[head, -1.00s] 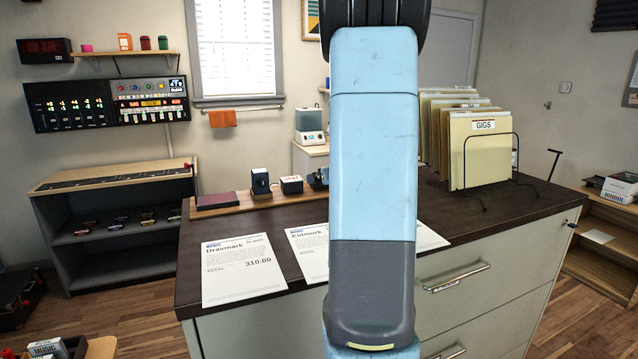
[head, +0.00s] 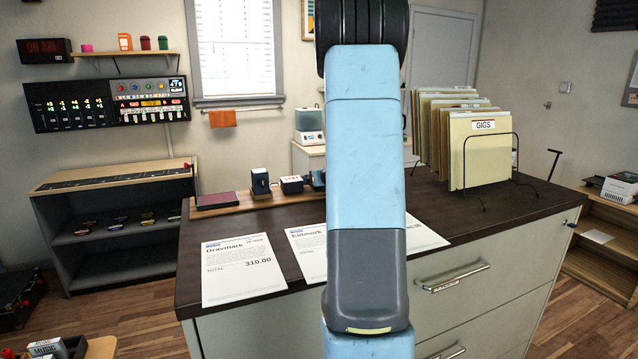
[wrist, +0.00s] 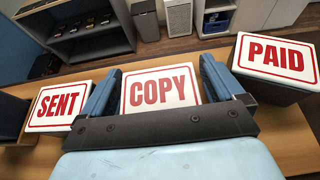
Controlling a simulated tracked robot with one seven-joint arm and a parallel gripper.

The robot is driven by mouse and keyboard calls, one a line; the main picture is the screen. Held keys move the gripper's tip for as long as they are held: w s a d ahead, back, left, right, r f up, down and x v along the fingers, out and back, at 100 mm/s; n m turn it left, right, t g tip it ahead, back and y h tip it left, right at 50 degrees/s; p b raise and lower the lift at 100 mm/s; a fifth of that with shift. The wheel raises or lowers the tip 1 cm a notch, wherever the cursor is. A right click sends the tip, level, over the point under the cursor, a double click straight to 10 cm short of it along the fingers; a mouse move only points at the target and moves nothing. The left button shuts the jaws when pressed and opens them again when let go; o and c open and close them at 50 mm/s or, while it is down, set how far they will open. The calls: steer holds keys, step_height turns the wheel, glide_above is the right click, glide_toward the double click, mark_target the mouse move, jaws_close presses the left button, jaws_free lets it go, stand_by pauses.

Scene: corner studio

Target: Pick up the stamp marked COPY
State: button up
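The stamp marked COPY (wrist: 160,88) has a white top with red letters and a red frame. In the wrist view it lies between the two blue fingers of my gripper (wrist: 161,75). The gripper is open, with one finger on each side of the stamp; I cannot tell whether they touch it. The stamp's lower body is hidden. The SENT stamp (wrist: 59,104) is just left of the left finger, and the PAID stamp (wrist: 276,60) is to the right. In the head view my arm hides the gripper, and the stamp labels are too small to read.
The stamps stand on a wooden strip (wrist: 77,75), beside a dark red pad (head: 217,200) in the head view. Paper sheets (head: 243,268) lie on the dark countertop (head: 460,215). A folder rack labelled GIGS (head: 483,150) stands at the right.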

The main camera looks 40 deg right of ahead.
steer(key=c, duration=0.9)
steer(key=shift+c, duration=0.2)
steer(key=shift+r, duration=0.5)
step_height(320, 180, up, 3)
steer(key=shift+s+f, duration=0.1)
steer(key=shift+f, duration=0.1)
steer(key=s+a+r, duration=0.9)
steer(key=s, duration=0.1)
steer(key=shift+s+r, duration=0.2)
